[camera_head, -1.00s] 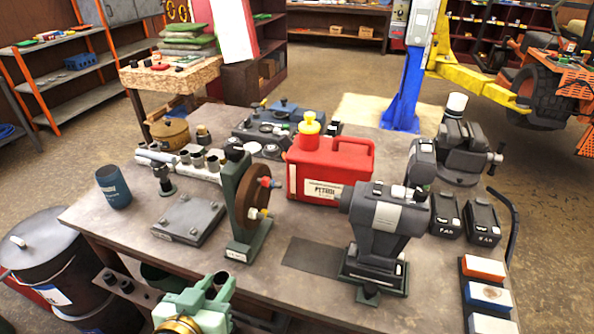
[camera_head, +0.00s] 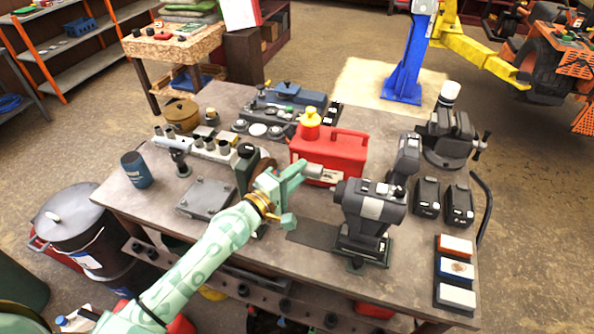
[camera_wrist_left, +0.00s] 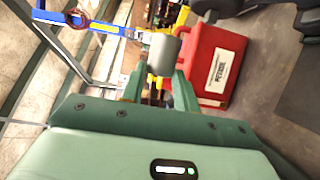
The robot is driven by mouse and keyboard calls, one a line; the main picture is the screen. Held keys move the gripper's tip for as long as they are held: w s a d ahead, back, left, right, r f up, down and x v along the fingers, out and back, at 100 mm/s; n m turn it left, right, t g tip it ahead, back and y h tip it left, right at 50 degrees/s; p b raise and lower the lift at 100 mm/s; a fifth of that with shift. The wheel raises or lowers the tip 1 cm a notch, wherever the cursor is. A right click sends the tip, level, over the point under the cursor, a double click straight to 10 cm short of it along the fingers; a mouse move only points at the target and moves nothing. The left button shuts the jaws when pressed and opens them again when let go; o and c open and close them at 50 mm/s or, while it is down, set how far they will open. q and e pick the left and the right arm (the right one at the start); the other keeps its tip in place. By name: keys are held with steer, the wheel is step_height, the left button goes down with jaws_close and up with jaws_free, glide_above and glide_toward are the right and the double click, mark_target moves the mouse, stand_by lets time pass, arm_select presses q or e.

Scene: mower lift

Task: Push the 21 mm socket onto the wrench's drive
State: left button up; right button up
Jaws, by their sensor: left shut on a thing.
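The impact wrench (camera_head: 372,205) stands in a dark green holder on the bench, with its nose pointing left. My left gripper (camera_head: 318,172) reaches in from the lower left, in front of the red petrol can and left of the wrench's nose. In the left wrist view its fingers are shut on a grey cylindrical socket (camera_wrist_left: 163,53); the size marking cannot be read. The drive is hard to make out beside the fingers, and I cannot tell whether the socket touches it. My right gripper is not in view.
The red petrol can (camera_head: 340,150) stands close behind the left gripper. A socket rail (camera_head: 205,147), a blue cup (camera_head: 137,170) and a metal plate (camera_head: 207,199) are to the left. Two batteries (camera_head: 427,197) and coloured blocks (camera_head: 455,268) are to the right.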

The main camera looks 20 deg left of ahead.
arm_select(q)
steer(key=f+b, duration=0.1)
steer(key=d+f+b, duration=0.1)
steer(key=f, duration=0.1)
steer(key=f+b, duration=0.1)
steer(key=shift+d+f, duration=0.15)
steer(key=shift+d, duration=0.25)
steer(key=shift+s, duration=0.35)
stand_by(0.4)
steer(key=shift+d, duration=0.9)
stand_by(1.6)
steer(key=o, duration=1.1)
steer(key=shift+a, duration=0.1)
